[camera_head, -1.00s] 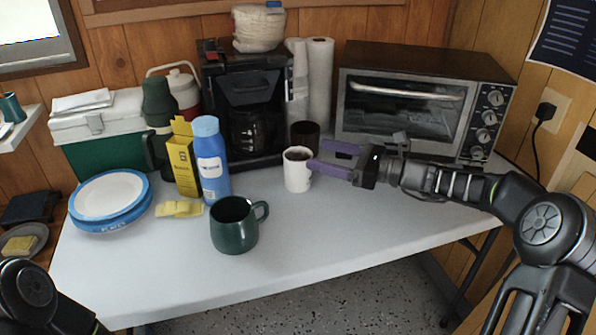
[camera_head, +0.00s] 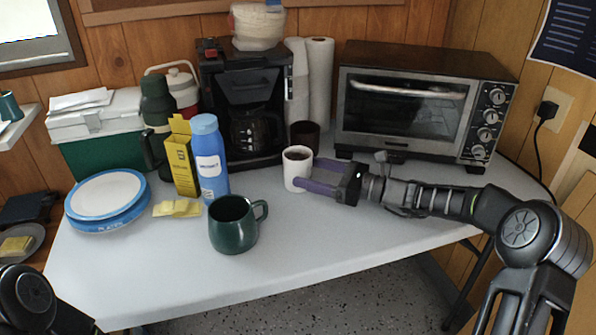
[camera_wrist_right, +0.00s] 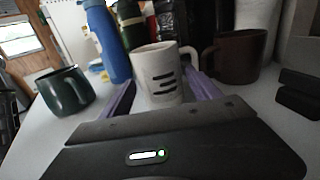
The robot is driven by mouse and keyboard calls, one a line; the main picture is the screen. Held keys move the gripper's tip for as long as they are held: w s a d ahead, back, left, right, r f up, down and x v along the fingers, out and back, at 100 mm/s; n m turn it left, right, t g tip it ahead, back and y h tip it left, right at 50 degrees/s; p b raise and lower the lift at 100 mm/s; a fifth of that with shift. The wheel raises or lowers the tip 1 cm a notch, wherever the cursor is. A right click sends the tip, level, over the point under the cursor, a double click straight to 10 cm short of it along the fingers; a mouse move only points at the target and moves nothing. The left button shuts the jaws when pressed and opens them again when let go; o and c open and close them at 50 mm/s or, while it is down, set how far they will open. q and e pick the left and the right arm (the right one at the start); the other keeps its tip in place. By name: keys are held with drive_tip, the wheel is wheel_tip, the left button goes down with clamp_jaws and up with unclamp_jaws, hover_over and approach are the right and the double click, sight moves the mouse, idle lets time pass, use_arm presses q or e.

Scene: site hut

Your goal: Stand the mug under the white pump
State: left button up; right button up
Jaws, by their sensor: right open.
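A white mug (camera_head: 297,168) with a dark inside stands upright on the table; in the right wrist view its side (camera_wrist_right: 157,75) shows black strokes and its handle is to the right. My right gripper (camera_head: 308,174) is open, purple fingers low on either side of the mug's near side; I cannot tell whether they touch it. A dark green mug (camera_head: 233,224) stands nearer the front, a dark brown mug (camera_head: 305,137) behind the white one. A red jug with a white top (camera_head: 180,88) stands at the back; I cannot tell whether that top is the pump. My left gripper is out of view.
A black coffee maker (camera_head: 240,85), paper towel rolls (camera_head: 319,80) and a toaster oven (camera_head: 425,105) line the back. A blue bottle (camera_head: 209,160), yellow box (camera_head: 183,160), and blue-rimmed plates (camera_head: 105,197) stand left. The table's front right is clear.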

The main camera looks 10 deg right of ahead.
sight(296, 169)
drive_tip(key=x, duration=0.4)
drive_tip(key=shift+a, duration=0.1)
idle(0.4)
drive_tip(key=c, duration=1.4)
drive_tip(key=shift+c, duration=0.2)
wheel_tip(296, 169, up, 10)
drive_tip(key=p, duration=0.2)
